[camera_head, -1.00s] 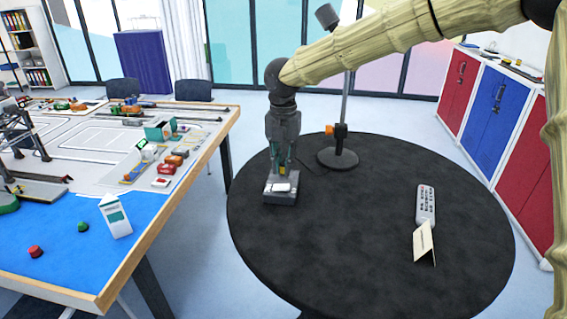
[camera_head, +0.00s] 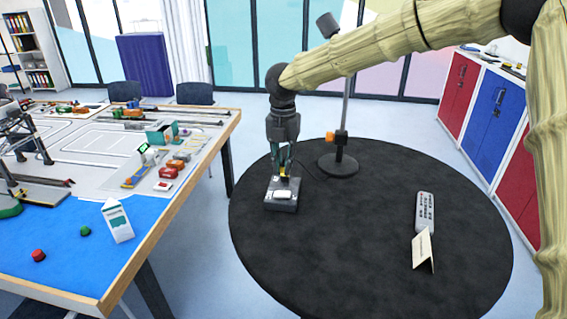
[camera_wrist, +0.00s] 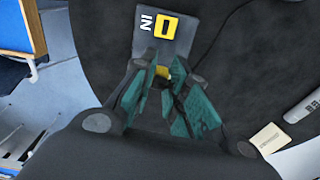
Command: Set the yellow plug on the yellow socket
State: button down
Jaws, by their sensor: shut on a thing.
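The yellow socket (camera_wrist: 162,28) is a yellow frame around a dark slot on top of a grey box (camera_wrist: 183,38) marked "IN" in the wrist view. In the head view the box (camera_head: 283,205) stands on the round black table. My gripper (camera_head: 284,168) points down over the rear of the box. Its teal fingers (camera_wrist: 164,68) are shut on the yellow plug (camera_wrist: 161,72), which is mostly hidden between them. In the wrist view the plug is below the socket, apart from it in the picture. The gap in height is unclear.
A black stand (camera_head: 338,163) with an orange clamp rises close behind the gripper. A dark cable (camera_wrist: 228,22) runs beside the box. A remote (camera_head: 425,212) and a folded card (camera_head: 423,251) lie at the right. The table's middle and front are clear.

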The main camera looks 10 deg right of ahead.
jog(key=shift+w+r+p, duration=0.25)
jog(key=shift+w+p, duration=0.4)
jog(key=shift+w, duration=0.5)
jog(key=shift+w, duration=0.1)
jog(key=shift+w+r+p, duration=0.1)
jog(key=shift+w+p, duration=0.2)
jog(key=shift+w, duration=0.15)
jog(key=shift+w+d, duration=0.15)
jog(key=shift+d, duration=0.05)
jog(key=shift+w+d+p, duration=0.35)
dwell(0.7)
jog(key=shift+f, duration=1.9)
dwell(3.2)
